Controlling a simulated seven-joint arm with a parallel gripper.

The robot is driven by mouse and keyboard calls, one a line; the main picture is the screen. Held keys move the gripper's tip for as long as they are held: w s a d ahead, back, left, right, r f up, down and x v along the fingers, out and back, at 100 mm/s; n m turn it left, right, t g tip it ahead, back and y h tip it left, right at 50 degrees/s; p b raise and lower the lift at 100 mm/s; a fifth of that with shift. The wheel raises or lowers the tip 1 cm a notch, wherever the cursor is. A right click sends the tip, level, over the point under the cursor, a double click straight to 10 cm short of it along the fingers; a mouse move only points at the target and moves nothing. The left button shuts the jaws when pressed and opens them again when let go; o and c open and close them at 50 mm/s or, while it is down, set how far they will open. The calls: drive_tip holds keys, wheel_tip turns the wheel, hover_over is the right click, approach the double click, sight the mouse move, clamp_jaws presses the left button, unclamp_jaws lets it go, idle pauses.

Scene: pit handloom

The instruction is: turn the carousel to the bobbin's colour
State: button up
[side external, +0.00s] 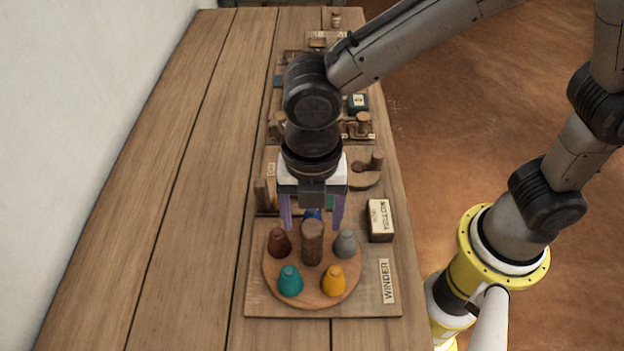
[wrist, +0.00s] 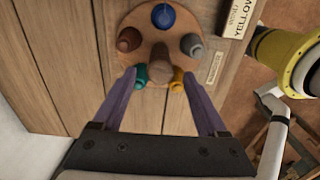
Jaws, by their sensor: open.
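The carousel (side external: 312,292) is a round wooden disc on a board. It carries a reddish-brown cone (side external: 279,243), a teal cone (side external: 290,279), a yellow cone (side external: 334,280), a grey cone (side external: 345,243) and a blue cone (wrist: 163,16), which is mostly hidden in the side view. A brown post (side external: 312,243) stands at its centre. A block with a card (side external: 380,220) beside it reads "YELLOW" in the wrist view (wrist: 237,17). My gripper (side external: 312,226) is open and empty above the carousel, its purple fingers apart; their exact height is unclear. I cannot single out a separate bobbin.
A "WINDER" label (side external: 387,281) lies on the board (side external: 258,298) right of the carousel. Several small wooden stations, including a dark teal box (side external: 357,104), line the table behind my gripper. The table (side external: 165,210) is clear on the left, and a white wall borders it.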

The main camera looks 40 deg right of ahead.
wheel_tip(320, 180, up, 12)
idle(0.3)
drive_tip(key=d+r+m+t+y, duration=0.1)
drive_tip(key=d+r+m, duration=0.25)
drive_tip(key=d, duration=0.55)
drive_tip(key=d+r+m+t, duration=0.2)
drive_tip(key=d+m, duration=0.2)
drive_tip(key=d, duration=0.4)
drive_tip(key=s+d+f+m+t, duration=0.1)
drive_tip(key=s+d+f+m, duration=0.2)
drive_tip(key=m, duration=0.6)
drive_tip(key=s+d+f+m+t+h, duration=0.1)
drive_tip(key=s+d+f+m, duration=0.3)
drive_tip(key=m, duration=0.6)
drive_tip(key=shift+s+d+t, duration=0.3)
drive_tip(key=shift+s+d, duration=0.05)
drive_tip(key=shift+d, duration=0.75)
